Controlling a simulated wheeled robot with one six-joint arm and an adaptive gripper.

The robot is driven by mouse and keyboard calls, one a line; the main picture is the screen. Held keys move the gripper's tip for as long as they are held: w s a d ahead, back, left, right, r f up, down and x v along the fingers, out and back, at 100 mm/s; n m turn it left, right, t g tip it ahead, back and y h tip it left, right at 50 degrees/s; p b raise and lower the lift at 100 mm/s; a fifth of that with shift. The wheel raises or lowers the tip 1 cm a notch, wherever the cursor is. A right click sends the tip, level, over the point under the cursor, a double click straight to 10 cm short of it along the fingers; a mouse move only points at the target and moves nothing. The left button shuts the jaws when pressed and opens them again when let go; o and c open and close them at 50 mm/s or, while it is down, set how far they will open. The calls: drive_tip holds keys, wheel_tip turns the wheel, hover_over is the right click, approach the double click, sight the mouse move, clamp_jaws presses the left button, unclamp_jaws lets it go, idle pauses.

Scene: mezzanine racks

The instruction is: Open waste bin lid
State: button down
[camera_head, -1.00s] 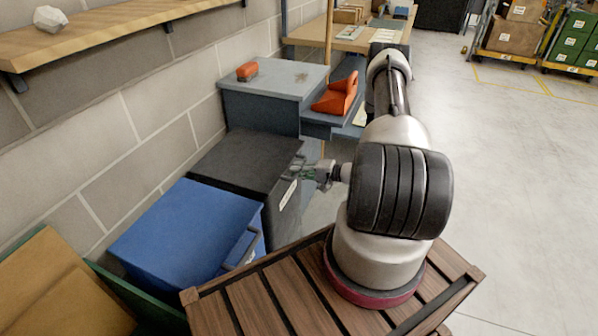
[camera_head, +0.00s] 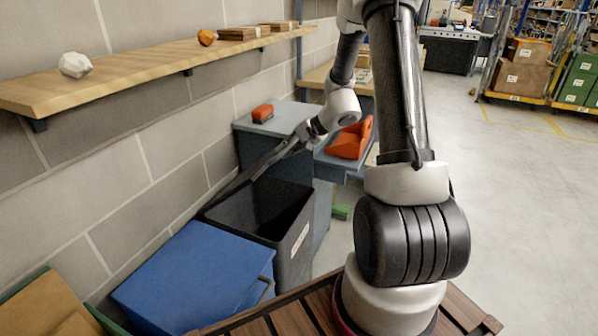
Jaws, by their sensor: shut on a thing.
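The black waste bin (camera_head: 298,255) stands by the wall, with a white label on its front. Its lid (camera_head: 262,167) is tilted up steeply and seen nearly edge-on, leaning toward the wall, and the dark inside of the bin shows. My gripper (camera_head: 303,135) is shut on the raised front edge of the lid, above the bin. The fingertips are small in this view and partly hidden by the wrist.
A blue-lidded bin (camera_head: 195,278) stands in front of the black one. A grey cabinet (camera_head: 285,118) behind carries a red object (camera_head: 262,112), with an orange scoop-like bin (camera_head: 352,138) beside it. A wooden shelf (camera_head: 150,75) runs along the wall above.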

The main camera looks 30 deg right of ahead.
drive_tip(key=w+a+r, duration=1.1)
drive_tip(key=w+a, duration=0.1)
drive_tip(key=w, duration=0.3)
drive_tip(key=shift+w+r, duration=0.15)
drive_tip(key=shift+r, duration=0.2)
drive_tip(key=c, duration=1.4)
unclamp_jaws()
drive_tip(key=v, duration=1.2)
